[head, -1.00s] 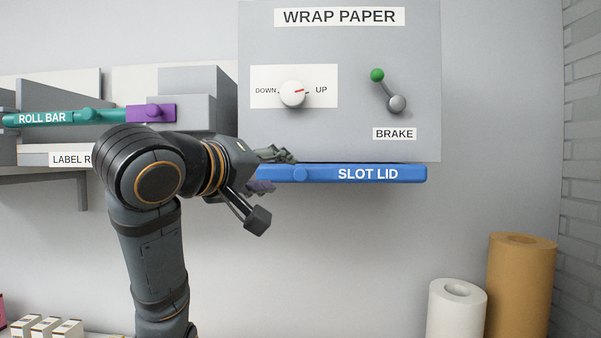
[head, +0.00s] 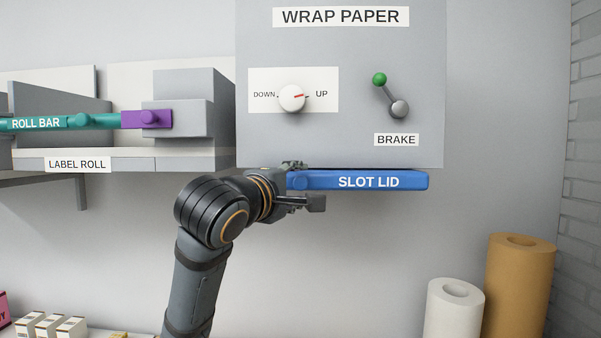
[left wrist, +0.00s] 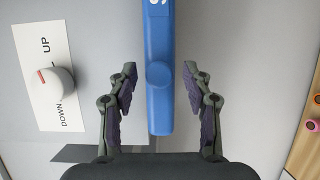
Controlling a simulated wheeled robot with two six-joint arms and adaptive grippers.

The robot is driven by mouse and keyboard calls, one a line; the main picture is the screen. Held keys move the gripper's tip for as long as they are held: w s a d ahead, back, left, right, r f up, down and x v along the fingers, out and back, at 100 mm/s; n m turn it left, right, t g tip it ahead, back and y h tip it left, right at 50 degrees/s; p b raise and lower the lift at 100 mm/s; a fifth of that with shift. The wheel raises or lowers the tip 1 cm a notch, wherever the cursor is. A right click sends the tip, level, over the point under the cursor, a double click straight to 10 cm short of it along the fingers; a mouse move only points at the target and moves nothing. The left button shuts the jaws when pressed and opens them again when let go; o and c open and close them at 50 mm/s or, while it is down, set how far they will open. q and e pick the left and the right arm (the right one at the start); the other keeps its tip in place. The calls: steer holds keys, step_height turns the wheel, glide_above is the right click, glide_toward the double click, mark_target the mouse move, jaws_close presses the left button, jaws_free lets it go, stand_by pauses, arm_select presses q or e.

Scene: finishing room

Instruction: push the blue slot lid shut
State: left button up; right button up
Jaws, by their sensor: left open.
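The blue slot lid (head: 369,181) is a long bar under the front of the grey wrap paper unit, lying level along its lower edge. My left gripper (head: 298,182) is at the lid's left end in the head view, and partly hides that end. In the left wrist view the lid (left wrist: 158,62) runs lengthwise between the open fingers of my left gripper (left wrist: 160,90), with its round knob between them. A gap shows on both sides, so the fingers look apart from the lid. My right gripper is in neither view.
The wrap paper unit (head: 340,60) carries a white dial (head: 292,97) and a brake lever (head: 390,95) above the lid. A teal roll bar (head: 60,123) is on the shelf at left. White and brown rolls (head: 520,290) stand at lower right. The wall below the lid is clear.

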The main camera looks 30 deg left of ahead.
arm_select(q)
steer(key=shift+w+a, duration=0.1)
steer(key=shift+w, duration=0.65)
jaws_close()
